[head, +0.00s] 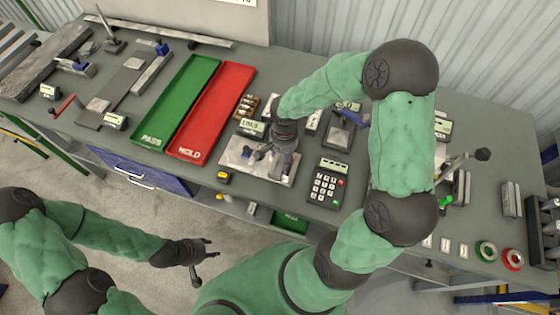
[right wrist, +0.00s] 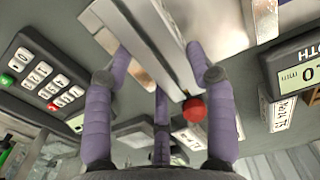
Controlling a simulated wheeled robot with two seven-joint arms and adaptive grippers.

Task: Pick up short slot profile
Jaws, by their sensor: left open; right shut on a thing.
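My right gripper (head: 272,157) reaches down over the silver plate (head: 240,171) of the weighing scale in the head view. In the right wrist view its purple fingers (right wrist: 160,58) close from both sides on a grey metal bar, which looks like the short slot profile (right wrist: 150,38). In the head view the hand mostly hides the profile, and I cannot tell whether it still touches the plate. My left gripper (head: 203,255) is open and empty, in front of the table and over the floor.
A green PASS tray (head: 178,100) and a red HOLD tray (head: 215,110) lie left of the scale. A keypad device (head: 327,184) stands close on its right. Gauges stand farther left. A red ball-shaped knob (right wrist: 194,109) shows near the fingers in the wrist view.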

